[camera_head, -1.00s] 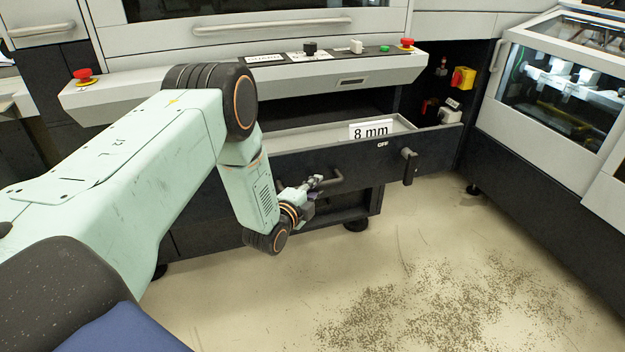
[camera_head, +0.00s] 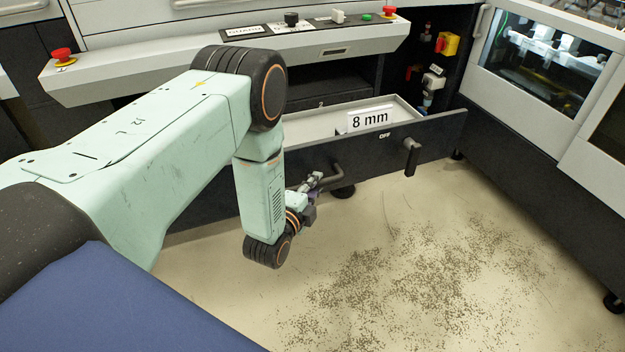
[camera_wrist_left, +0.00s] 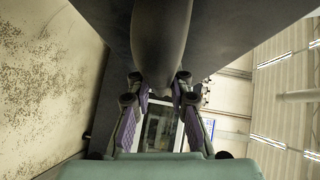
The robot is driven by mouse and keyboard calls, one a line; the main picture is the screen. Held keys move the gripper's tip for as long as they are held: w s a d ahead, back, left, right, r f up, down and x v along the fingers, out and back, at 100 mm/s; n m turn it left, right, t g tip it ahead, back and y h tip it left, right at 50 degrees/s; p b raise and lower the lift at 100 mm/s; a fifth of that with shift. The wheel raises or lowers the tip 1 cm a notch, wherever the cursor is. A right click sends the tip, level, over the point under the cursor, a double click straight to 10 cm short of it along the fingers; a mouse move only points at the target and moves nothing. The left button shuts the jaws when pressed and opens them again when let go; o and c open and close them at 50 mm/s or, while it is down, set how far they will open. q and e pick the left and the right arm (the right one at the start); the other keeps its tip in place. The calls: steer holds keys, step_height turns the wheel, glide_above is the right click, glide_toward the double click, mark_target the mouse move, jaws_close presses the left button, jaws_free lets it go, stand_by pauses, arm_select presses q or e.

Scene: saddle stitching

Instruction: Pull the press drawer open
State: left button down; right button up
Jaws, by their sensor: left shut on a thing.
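The press drawer (camera_head: 440,131) stands pulled out from the dark press body, with its grey inner tray showing. A dark bar handle (camera_head: 332,178) sits on its front. My left gripper (camera_head: 314,182) is at this handle and shut on it. In the left wrist view the dark handle (camera_wrist_left: 160,40) runs between the purple-padded fingers of my left gripper (camera_wrist_left: 160,82). My arm hides the left part of the drawer front. My right gripper is not in view.
An "8 mm" card (camera_head: 369,119) stands in the drawer. A dark lever (camera_head: 411,156) marked OFF is on the drawer front's right. A control ledge (camera_head: 330,50) with red buttons runs above. Right of the drawer is a glazed machine (camera_head: 545,75). The speckled floor (camera_head: 400,280) in front is clear.

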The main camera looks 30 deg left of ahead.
arm_select(q)
steer(key=shift+s+f, duration=0.1)
steer(key=c, duration=1.2)
jaws_free()
steer(key=s+r, duration=0.1)
steer(key=s, duration=1)
steer(key=shift+s+d+r, duration=0.4)
steer(key=shift+d, duration=0.05)
